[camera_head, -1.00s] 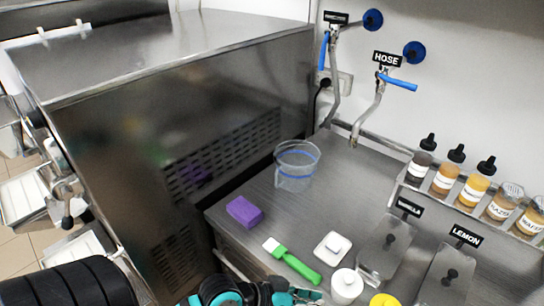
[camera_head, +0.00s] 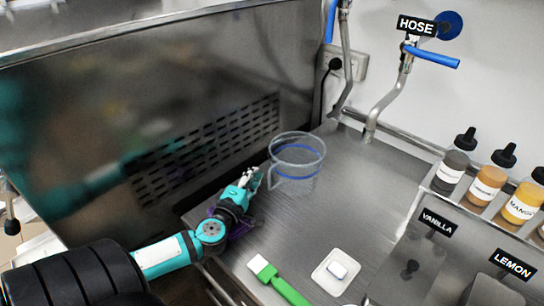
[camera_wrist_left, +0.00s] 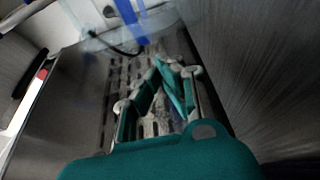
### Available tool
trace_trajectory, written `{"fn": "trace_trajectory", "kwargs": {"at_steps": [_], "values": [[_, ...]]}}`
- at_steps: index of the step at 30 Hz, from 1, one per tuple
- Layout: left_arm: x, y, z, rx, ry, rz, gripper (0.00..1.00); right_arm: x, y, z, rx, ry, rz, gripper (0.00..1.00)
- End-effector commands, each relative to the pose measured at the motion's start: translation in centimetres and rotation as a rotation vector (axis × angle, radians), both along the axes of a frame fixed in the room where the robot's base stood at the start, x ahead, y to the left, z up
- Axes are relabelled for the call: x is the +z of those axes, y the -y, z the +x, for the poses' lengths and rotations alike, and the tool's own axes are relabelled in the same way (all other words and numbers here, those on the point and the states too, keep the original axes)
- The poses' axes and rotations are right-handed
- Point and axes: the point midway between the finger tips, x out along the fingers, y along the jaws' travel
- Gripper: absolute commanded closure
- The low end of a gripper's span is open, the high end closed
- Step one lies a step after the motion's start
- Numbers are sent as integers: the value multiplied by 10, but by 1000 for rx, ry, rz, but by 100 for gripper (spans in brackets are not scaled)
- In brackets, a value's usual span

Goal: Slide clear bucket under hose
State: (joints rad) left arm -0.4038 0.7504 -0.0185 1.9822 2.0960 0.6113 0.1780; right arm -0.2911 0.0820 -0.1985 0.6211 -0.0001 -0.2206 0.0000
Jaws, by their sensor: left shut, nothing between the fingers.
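The clear bucket (camera_head: 297,179) with a blue band stands upright on the steel counter. The hose (camera_head: 385,104), a bent metal pipe under the HOSE label, comes down at the wall to the right of and behind the bucket; its open end is not over the bucket. My left gripper (camera_head: 255,178) is shut and empty, close to the bucket's left side; I cannot tell whether it touches. In the left wrist view the teal fingers (camera_wrist_left: 166,78) are together, and the bucket's clear wall and blue band (camera_wrist_left: 138,28) show beyond them. My right gripper is out of view.
A purple sponge (camera_head: 240,230) lies partly hidden behind my left gripper. A green-handled brush (camera_head: 280,281) and a white dish (camera_head: 336,272) lie near the front edge. The vented steel machine (camera_head: 180,110) walls the left. Counter right of the bucket is clear.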

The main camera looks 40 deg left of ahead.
Motion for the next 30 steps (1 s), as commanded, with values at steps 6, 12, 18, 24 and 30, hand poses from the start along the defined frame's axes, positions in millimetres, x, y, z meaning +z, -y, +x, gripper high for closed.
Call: {"fn": "trace_trajectory", "kwargs": {"at_steps": [6, 12, 18, 24, 30], "values": [[1, -8, 22, 3, 3, -1, 100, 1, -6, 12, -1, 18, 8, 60], [0, -19, 57, 3, 3, -1, 100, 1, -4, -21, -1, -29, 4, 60], [-2, -27, 83, 2, 1, -2, 100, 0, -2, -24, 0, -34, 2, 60], [-2, -30, 94, 0, 0, -2, 100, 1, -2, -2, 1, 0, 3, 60], [-3, -30, 94, 0, -2, -2, 100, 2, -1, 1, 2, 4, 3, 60]]}}
